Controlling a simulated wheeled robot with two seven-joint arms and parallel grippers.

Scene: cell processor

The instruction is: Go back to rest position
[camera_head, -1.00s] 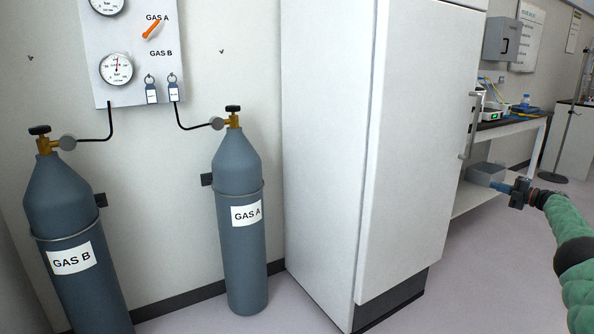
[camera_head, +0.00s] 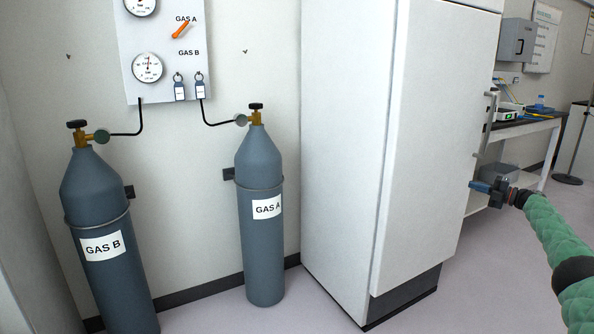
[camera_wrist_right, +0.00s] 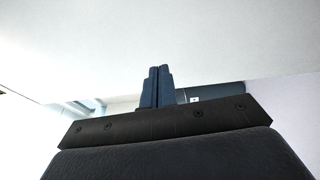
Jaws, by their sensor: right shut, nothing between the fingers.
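My right gripper (camera_head: 478,186) is at the right of the head view, on my green-sleeved arm that comes in from the right edge. It appears in front of the lower right side of the white cabinet, near the bench; I cannot tell how far off it is. In the right wrist view, its two blue fingers (camera_wrist_right: 157,86) are together with nothing between them. My left gripper is in no view.
A tall white cabinet (camera_head: 435,130) stands in the middle. Gas cylinders labelled GAS B (camera_head: 105,205) and GAS A (camera_head: 260,170) stand left by the wall, under a gauge panel (camera_head: 155,90). A bench (camera_head: 545,125) is at the right. Floor is clear in front.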

